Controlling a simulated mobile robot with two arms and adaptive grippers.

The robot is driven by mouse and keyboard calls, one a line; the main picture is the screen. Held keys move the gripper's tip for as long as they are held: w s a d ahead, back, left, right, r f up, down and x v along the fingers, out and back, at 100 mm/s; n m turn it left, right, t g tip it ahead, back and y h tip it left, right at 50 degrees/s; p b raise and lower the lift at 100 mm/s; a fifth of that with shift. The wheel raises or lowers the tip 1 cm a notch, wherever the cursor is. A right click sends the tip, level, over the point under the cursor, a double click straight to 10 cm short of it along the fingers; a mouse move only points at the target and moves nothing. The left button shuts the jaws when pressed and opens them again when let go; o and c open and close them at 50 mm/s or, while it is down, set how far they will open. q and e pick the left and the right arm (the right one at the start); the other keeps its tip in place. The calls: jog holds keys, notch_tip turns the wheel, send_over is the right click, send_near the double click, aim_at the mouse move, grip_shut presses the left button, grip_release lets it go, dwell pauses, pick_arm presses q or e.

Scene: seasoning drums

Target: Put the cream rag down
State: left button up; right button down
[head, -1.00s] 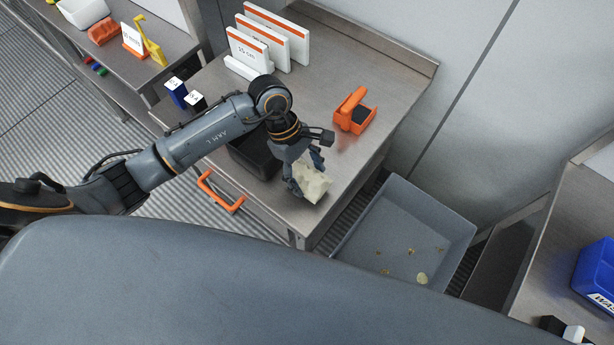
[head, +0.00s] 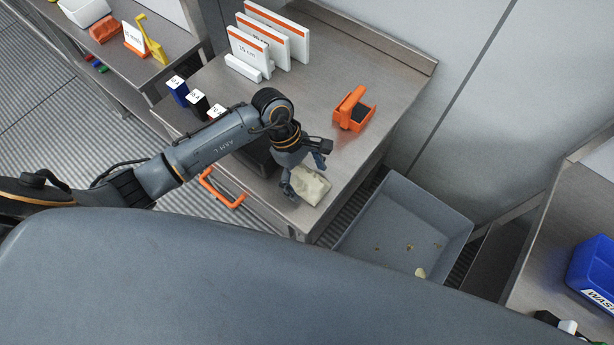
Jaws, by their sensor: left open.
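My left gripper (head: 303,180) is open, just above the rag's upper left side. One finger is by the rag's left edge and the other is behind it. I cannot tell whether the fingers still touch the cloth. My right gripper is not in view.
A black bin (head: 260,158) is partly hidden behind my left arm. An orange holder (head: 352,110) stands behind the rag. White cards (head: 273,35) stand at the back. A grey tub (head: 412,220) with scraps is right of the table. A blue bin (head: 594,272) is far right.

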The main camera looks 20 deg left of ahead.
pick_arm(q)
jog(key=shift+r, duration=0.1)
jog(key=shift+r, duration=0.15)
jog(key=b+v, duration=0.3)
jog(key=v, duration=0.9)
jog(key=shift+d, duration=0.1)
